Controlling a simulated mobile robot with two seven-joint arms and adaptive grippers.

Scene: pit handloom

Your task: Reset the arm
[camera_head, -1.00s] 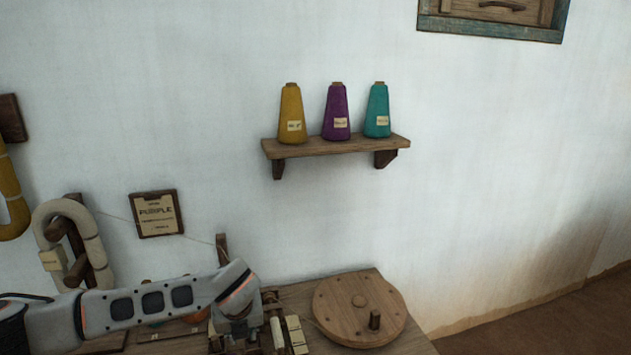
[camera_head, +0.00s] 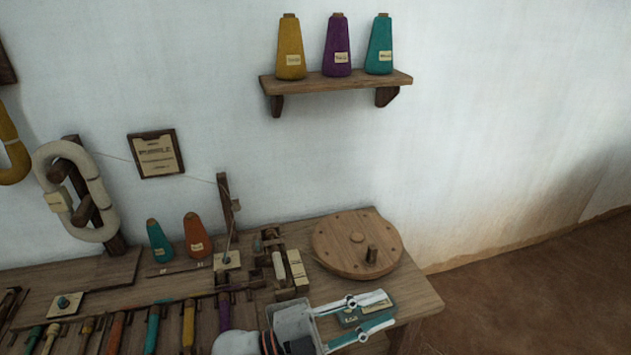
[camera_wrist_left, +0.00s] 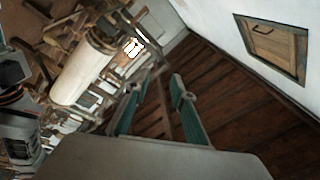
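My left gripper (camera_head: 377,313) is at the bottom of the head view, over the front right part of the wooden table (camera_head: 418,292). Its two pale fingers stand apart and point right. In the left wrist view the green-padded fingers (camera_wrist_left: 155,102) are also apart, with nothing held between them. A small teal-edged object (camera_head: 351,318) shows behind the fingers in the head view; it is partly hidden. My right gripper is in neither view.
A round wooden disc (camera_head: 336,250) with a peg lies near the table's right end. Teal (camera_head: 159,241) and orange (camera_head: 198,236) cones stand at the back. Several coloured tools line the front. A shelf (camera_head: 336,84) holds three cones. Floor at right is clear.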

